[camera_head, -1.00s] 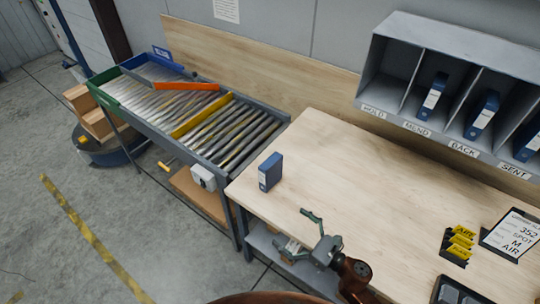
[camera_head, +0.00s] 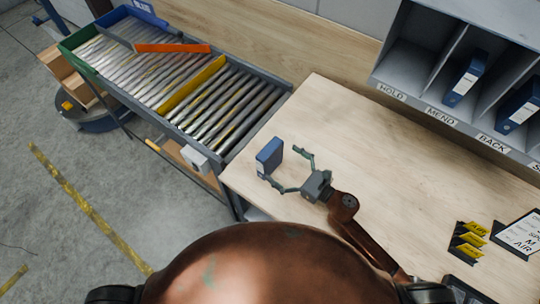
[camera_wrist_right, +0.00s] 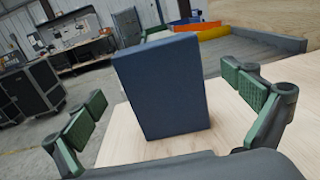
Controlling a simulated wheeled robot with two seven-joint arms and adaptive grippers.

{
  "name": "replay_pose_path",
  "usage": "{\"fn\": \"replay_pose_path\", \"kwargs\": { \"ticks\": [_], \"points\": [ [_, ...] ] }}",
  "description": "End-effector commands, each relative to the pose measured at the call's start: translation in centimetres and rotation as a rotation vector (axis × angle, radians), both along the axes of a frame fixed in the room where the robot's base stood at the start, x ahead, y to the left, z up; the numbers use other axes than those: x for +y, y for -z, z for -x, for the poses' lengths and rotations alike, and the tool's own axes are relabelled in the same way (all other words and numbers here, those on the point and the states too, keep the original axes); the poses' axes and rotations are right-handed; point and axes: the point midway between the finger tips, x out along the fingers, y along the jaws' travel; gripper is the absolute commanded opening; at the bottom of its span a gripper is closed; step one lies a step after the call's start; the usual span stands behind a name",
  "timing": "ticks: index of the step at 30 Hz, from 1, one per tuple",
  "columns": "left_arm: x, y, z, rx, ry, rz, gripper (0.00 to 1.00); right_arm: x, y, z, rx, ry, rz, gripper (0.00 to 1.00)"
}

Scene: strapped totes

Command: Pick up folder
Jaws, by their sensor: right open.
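A blue folder (camera_head: 268,157) stands upright on the wooden table (camera_head: 330,120), near its left edge. My right gripper (camera_head: 285,172) is open just to the right of the folder, with its fingers pointing toward it. In the right wrist view the folder (camera_wrist_right: 163,88) stands ahead, between the two spread green-padded fingers, with a gap on each side. The folder's far side is hidden. My left gripper is not in view.
A roller conveyor (camera_head: 190,85) with orange and yellow bars adjoins the table's left end. A grey shelf (camera_head: 425,75) with labelled slots holds more blue folders. Yellow cards (camera_head: 470,237) and a clipboard (camera_head: 520,235) lie at right. The table's middle is clear.

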Motion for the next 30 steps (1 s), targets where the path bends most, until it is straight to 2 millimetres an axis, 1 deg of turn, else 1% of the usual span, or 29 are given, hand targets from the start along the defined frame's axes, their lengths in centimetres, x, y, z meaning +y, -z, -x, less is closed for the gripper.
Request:
{"fn": "replay_pose_path", "kwargs": {
  "ticks": [3,10,14,20,30],
  "points": [
    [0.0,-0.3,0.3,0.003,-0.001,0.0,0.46,1.0,-0.1,-0.9,-0.001,0.001,0.0,1.0],
    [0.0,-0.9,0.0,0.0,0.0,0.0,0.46,3.5,-0.1,-3.0,-0.001,0.002,-0.001,1.0],
    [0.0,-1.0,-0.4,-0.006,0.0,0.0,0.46,3.9,0.0,-3.4,0.001,0.004,0.001,1.0],
    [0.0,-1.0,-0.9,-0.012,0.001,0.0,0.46,3.9,0.1,-3.4,0.001,0.004,0.001,1.0],
    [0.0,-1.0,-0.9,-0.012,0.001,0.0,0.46,3.9,0.0,-3.4,0.001,0.004,0.001,0.77]
  ]
}}
